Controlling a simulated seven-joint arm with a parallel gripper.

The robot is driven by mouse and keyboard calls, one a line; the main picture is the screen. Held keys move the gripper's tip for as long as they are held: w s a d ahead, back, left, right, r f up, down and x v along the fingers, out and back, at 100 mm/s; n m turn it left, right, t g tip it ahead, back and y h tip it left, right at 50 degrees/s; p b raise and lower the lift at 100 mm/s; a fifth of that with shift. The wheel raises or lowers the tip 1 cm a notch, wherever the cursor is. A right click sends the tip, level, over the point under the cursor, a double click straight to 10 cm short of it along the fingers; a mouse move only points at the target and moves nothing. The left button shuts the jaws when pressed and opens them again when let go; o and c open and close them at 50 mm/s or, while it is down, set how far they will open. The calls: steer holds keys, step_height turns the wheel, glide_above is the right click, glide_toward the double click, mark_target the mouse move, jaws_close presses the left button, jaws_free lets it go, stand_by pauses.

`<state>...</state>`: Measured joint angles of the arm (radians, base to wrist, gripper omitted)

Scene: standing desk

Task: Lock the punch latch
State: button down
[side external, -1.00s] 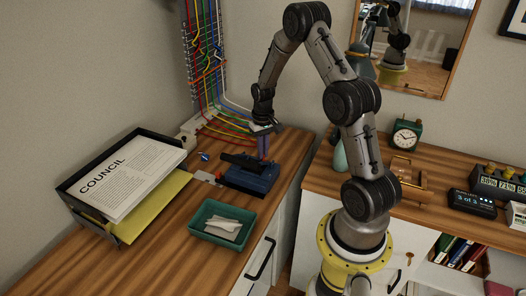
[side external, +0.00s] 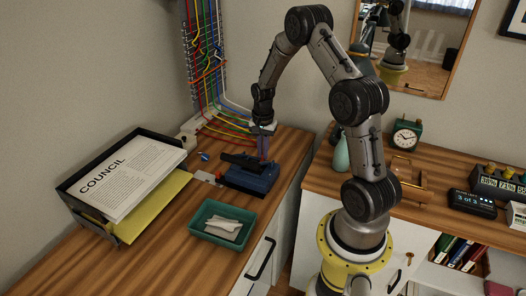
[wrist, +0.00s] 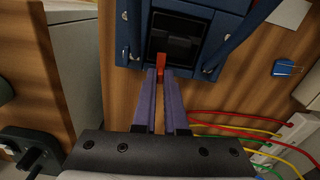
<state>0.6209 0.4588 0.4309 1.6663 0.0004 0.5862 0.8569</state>
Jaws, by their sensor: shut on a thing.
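The blue hole punch (side external: 250,179) with a black lever stands on the wooden desk near its right edge. In the wrist view its blue body (wrist: 228,20) fills the top, with a dark recess in the middle. A small red latch (wrist: 161,63) sticks out at the near edge of that recess. My gripper (wrist: 161,76) has its two purple fingers shut on the red latch, one on each side. In the side view my gripper (side external: 263,158) points down at the punch's far right end, and the latch cannot be made out there.
A green tray with papers (side external: 197,229) stands in front of the punch. A paper tray (side external: 72,200) is at the left. Coloured cables (side external: 225,127) run down the wall behind. A small blue clip (wrist: 287,67) lies on the desk beside the punch.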

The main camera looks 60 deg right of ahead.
steer(key=shift+m, duration=0.6)
steer(key=c, duration=1)
jaws_free()
steer(key=shift+o, duration=0.2)
step_height(320, 180, up, 14)
